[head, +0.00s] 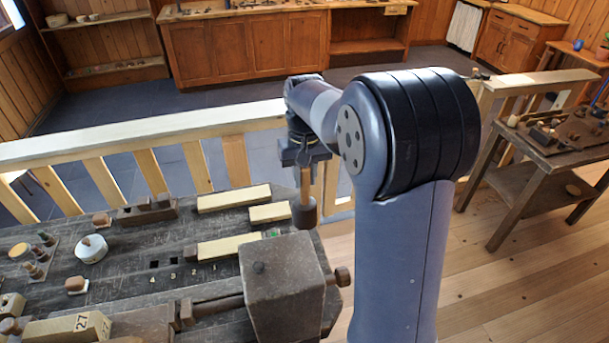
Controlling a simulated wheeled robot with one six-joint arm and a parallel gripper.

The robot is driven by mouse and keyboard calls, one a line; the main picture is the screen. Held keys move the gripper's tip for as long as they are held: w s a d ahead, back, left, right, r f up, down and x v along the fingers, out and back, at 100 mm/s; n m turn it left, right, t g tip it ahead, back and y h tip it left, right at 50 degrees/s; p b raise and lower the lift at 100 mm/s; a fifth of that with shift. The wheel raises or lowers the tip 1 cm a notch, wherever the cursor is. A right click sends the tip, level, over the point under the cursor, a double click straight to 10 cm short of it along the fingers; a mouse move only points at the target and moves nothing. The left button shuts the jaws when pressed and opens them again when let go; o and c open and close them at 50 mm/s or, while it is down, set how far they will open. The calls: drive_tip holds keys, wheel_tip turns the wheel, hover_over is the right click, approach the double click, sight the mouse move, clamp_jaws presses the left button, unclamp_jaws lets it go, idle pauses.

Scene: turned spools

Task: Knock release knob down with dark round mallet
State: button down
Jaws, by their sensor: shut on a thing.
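The mallet's dark round head (305,214) hangs down below the gripper, just beyond the big dark wooden block (283,290) at the bench's right end. Another dark knob (342,277) sticks out from the block's right side. I cannot tell for certain which is the release knob. The mallet head appears apart from both knobs.
The dark workbench (130,265) bears pale wooden bars (234,199), a round white tin (91,249) and small pegs. A wooden railing (150,130) runs behind it. My arm hides part of the right side. A side table (540,150) stands at right.

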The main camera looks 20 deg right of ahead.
sight(305, 196)
drive_tip(key=shift+f+b, duration=2.45)
drive_tip(key=shift+f, duration=0.5)
wheel_tip(305, 196, down, 4)
drive_tip(key=shift+r+b, duration=0.25)
drive_tip(key=shift+b, duration=0.8)
drive_tip(key=shift+f, duration=0.15)
drive_tip(key=shift+s, duration=0.1)
wheel_tip(305, 196, up, 4)
drive_tip(key=p, duration=0.3)
drive_tip(key=shift+f, duration=0.4)
